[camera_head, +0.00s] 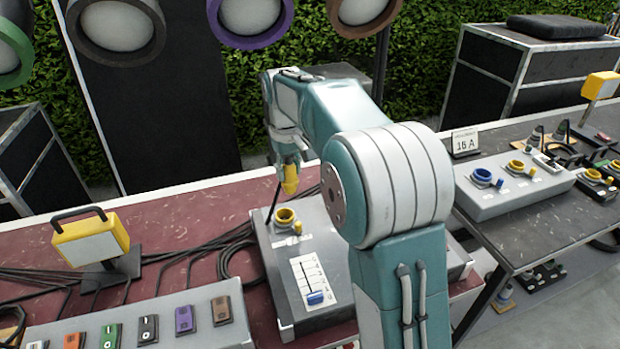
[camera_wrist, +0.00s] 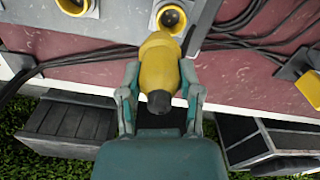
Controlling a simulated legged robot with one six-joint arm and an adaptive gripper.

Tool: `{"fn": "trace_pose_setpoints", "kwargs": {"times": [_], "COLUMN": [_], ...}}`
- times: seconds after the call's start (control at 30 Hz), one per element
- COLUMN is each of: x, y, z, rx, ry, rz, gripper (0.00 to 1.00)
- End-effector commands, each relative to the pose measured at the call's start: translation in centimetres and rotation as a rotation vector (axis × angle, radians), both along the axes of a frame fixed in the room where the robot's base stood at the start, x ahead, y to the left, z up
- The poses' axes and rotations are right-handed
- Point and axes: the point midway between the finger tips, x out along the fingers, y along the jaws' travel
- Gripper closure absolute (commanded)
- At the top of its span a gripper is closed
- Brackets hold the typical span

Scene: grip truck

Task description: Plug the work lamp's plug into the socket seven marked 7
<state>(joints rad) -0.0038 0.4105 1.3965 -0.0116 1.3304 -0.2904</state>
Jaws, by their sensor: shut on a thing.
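My gripper (camera_head: 290,165) is shut on a yellow plug (camera_head: 290,185). In the wrist view, my gripper (camera_wrist: 160,88) has its two fingers on either side of the yellow plug (camera_wrist: 158,65). In the head view the plug points down, just above a yellow round socket (camera_head: 286,217) on a grey box (camera_head: 268,262); they look apart. In the wrist view, that socket (camera_wrist: 172,17) lies just beyond the plug, and a second yellow socket (camera_wrist: 75,5) is at the top left. I cannot read a 7 on either. A yellow work lamp (camera_head: 90,240) stands at left.
The grey box has a blue slider (camera_head: 316,297). A row of coloured switches (camera_head: 148,328) sits in front. Black cables (camera_head: 210,252) run across the red table (camera_head: 160,225). At right, a dark table (camera_head: 530,235) holds another socket box (camera_head: 510,190) and a 16 A sign (camera_head: 466,141).

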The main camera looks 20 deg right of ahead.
Motion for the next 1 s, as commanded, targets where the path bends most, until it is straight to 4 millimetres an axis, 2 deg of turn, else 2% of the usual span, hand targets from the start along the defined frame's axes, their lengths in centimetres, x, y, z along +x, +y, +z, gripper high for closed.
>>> {"fn": "trace_pose_setpoints", "kwargs": {"times": [0.03,0.17,0.53,0.73,1.0], "x": [0.2,0.4,0.3,0.3,0.4], "y": [0.9,1.5,-0.6,0.0,0.5], "z": [0.1,0.0,-3.0,-4.4,-4.9], "rx": [-0.003,-0.007,0.01,0.005,0.002], "ry": [-0.002,-0.001,0.001,0.0,-0.002], "rz": [0.005,0.005,0.001,0.002,0.004], "gripper": [1.0,1.0,1.0,1.0,1.0]}}
